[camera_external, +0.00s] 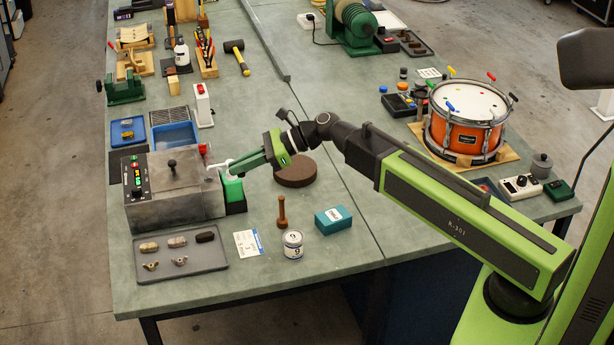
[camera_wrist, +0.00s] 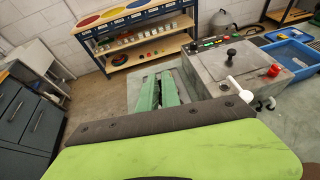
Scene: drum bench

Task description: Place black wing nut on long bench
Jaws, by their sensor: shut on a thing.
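My gripper (camera_external: 243,167) is raised at the right end of the grey machine box, close to its white lever (camera_external: 226,163). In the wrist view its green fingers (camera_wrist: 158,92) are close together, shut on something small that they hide. The black wing nut cannot be made out in either view; the held thing's shape and colour do not show. The long bench (camera_external: 330,262) is the grey-green top under the arm. A grey tray (camera_external: 211,261) at its front left holds a brass wing nut (camera_external: 151,266) and a grey wing nut (camera_external: 180,262).
The machine box (camera_external: 172,185) stands just left of my gripper. A brown disc (camera_external: 296,171), wooden peg (camera_external: 282,212), can (camera_external: 292,245), teal box (camera_external: 333,220) and white card (camera_external: 248,243) lie around. An orange drum (camera_external: 462,132) stands right. Some bench between these is bare.

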